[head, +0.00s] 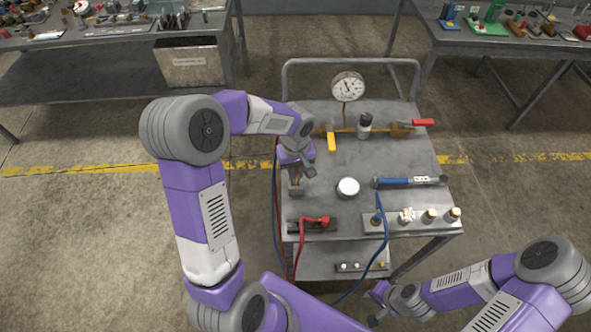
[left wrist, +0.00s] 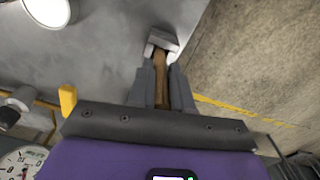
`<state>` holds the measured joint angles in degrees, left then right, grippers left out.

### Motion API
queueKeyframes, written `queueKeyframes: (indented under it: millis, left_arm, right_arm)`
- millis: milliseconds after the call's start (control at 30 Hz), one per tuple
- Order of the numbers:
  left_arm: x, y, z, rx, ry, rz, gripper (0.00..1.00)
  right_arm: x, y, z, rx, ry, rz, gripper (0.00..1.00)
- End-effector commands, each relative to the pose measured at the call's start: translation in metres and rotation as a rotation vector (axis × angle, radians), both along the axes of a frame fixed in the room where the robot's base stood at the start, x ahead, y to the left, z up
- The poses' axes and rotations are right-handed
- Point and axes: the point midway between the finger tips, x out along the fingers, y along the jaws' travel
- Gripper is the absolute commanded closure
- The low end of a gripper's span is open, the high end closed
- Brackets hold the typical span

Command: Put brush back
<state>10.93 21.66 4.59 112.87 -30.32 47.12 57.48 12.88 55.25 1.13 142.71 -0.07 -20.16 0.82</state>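A brush-like tool with a brown handle (head: 295,180) and a grey block at its end (head: 297,191) is at the left edge of the cart top. In the left wrist view the handle (left wrist: 160,78) lies between my fingers, with the grey block (left wrist: 163,41) beyond. My left gripper (head: 299,169) is over the handle, its fingers apart on either side; contact is not clear. I cannot tell whether the grey block is the brush head or a holder. My right gripper (head: 374,304) is open and empty, low in front of the cart.
The cart top (head: 390,165) carries a pressure gauge (head: 348,86), a brass pipe with a yellow lever (head: 331,142) and red handle (head: 423,122), a white round cap (head: 348,187), a blue tool (head: 392,182), a fittings strip (head: 418,222) and red clamp (head: 315,221). Hoses hang in front.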

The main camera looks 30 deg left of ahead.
Motion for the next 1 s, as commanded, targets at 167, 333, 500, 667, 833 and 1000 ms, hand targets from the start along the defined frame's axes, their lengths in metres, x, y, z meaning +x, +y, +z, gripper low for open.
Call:
queueKeyframes:
  millis: [167, 333, 500, 667, 833, 1000]
  left_arm:
    - [0.000, 0.000, 0.000, 0.000, 0.000, 0.000, 0.56]
    - [0.000, 0.000, 0.000, 0.000, 0.000, 0.000, 0.56]
    - [0.000, 0.000, 0.003, 0.000, 0.000, 0.000, 0.56]
    - [0.001, 0.000, 0.027, 0.001, -0.005, 0.001, 0.56]
    - [0.001, 0.000, 0.066, 0.001, -0.007, 0.000, 0.56]
    - [0.000, 0.000, 0.099, 0.001, -0.004, 0.000, 0.56]
  right_arm:
    - [0.000, 0.000, 0.000, 0.000, 0.000, 0.000, 1.00]
    - [0.000, 0.000, 0.000, 0.000, 0.000, 0.000, 1.00]
    - [0.000, 0.000, 0.003, 0.000, 0.000, 0.000, 1.00]
    - [0.000, 0.000, 0.009, 0.000, 0.000, 0.000, 1.00]
    - [0.000, 0.000, 0.017, 0.000, 0.000, 0.000, 1.00]
    - [0.000, 0.000, 0.024, 0.000, 0.000, 0.000, 1.00]
